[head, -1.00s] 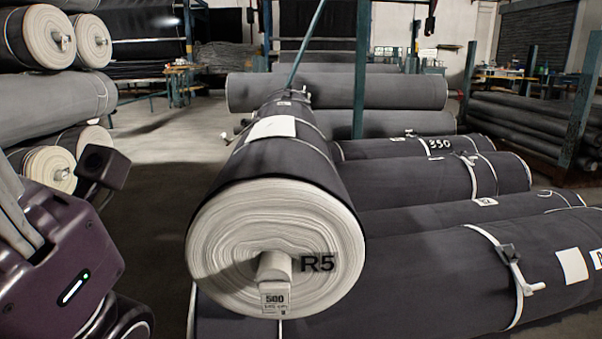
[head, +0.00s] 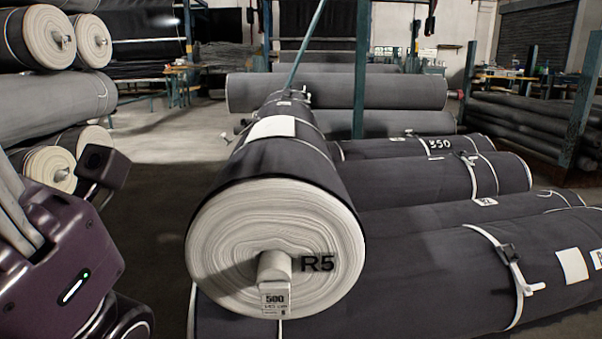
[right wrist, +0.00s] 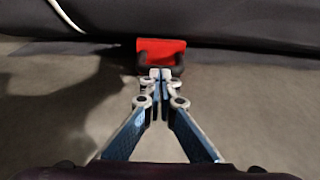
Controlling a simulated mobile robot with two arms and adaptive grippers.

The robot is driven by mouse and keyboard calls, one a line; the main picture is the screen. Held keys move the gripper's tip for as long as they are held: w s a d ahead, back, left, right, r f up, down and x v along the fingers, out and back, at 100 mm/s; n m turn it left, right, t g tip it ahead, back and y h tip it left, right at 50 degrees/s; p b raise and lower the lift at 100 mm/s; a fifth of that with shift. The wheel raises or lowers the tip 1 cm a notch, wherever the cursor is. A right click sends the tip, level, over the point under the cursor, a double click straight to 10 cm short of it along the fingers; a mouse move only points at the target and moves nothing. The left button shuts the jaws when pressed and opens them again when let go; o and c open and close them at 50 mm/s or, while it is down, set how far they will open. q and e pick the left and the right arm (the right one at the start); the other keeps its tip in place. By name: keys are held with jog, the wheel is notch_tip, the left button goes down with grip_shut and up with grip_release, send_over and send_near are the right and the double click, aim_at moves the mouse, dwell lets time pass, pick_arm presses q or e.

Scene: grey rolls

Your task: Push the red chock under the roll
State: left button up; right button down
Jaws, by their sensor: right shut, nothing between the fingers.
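The red chock (right wrist: 161,47) shows in the right wrist view, on the grey floor against the lower edge of a dark roll (right wrist: 230,18). Its lower part is dark. My right gripper (right wrist: 160,74) is shut and empty, its fingertips close together at the chock's near side. I cannot tell whether they touch it, or how far the chock reaches under the roll. The head view shows neither the chock nor my right gripper. My left arm is at the left of the head view, but its gripper is not in view.
A roll marked R5 (head: 265,245) points at me in the middle of the head view. More dark rolls (head: 420,265) lie to its right, and stacked rolls (head: 45,92) stand at the left. A strip of floor (head: 155,215) left of R5 is clear.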

jog(key=shift+w, duration=0.1)
jog(key=shift+w+a, duration=0.15)
jog(key=shift+w, duration=0.75)
jog(key=shift+s+d, duration=0.2)
jog(key=shift+s, duration=0.8)
jog(key=shift+s+d, duration=0.15)
jog(key=shift+s, duration=0.85)
